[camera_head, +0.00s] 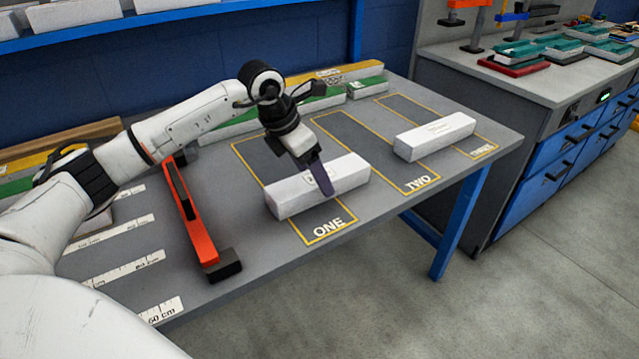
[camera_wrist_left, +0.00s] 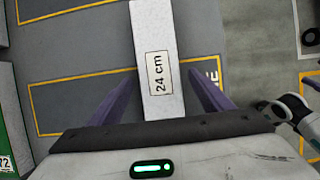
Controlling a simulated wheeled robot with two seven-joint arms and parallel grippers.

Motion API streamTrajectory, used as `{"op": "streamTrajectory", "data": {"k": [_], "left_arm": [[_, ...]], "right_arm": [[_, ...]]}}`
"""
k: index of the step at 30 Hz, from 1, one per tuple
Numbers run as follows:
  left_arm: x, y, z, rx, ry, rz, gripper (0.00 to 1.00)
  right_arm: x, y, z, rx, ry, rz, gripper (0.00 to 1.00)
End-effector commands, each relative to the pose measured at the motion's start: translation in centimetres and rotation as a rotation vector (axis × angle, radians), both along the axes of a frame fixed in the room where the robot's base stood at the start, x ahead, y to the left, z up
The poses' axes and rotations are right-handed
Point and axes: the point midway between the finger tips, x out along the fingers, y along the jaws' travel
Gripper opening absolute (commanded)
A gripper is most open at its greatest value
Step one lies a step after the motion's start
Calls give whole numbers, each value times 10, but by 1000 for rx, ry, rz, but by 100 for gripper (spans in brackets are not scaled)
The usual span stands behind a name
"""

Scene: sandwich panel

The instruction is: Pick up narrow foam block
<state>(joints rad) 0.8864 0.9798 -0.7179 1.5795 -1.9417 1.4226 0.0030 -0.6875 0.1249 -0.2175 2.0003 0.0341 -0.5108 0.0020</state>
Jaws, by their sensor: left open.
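A long white foam block (camera_head: 346,174) lies across the bay marked ONE on the grey table. In the left wrist view the block (camera_wrist_left: 155,30) carries a "24 cm" label. My left gripper (camera_wrist_left: 158,78) is open, with its purple fingers on either side of the block. In the head view one finger of my left gripper (camera_head: 320,181) shows in front of the block's near side; the other is hidden. I cannot tell whether the fingers touch it.
A red-orange bar with black ends (camera_head: 195,225) stands left of the bays, beside white ruler strips (camera_head: 122,268). Green and yellow pieces (camera_head: 367,88) line the table's back. A grey counter (camera_head: 540,85) with trays stands at the right.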

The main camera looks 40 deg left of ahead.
Motion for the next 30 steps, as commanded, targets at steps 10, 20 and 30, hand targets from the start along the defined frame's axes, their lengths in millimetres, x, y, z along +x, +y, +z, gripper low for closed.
{"op": "streamTrajectory", "data": {"k": [10,20,30], "left_arm": [[10,-4,-24,0,-1,0,73],[10,-4,-23,0,-1,0,36],[10,-4,-18,-1,-3,0,28]], "right_arm": [[0,0,-1,0,1,-1,72],[0,-1,-1,0,0,-1,72],[0,-1,0,-1,0,-2,72]]}}
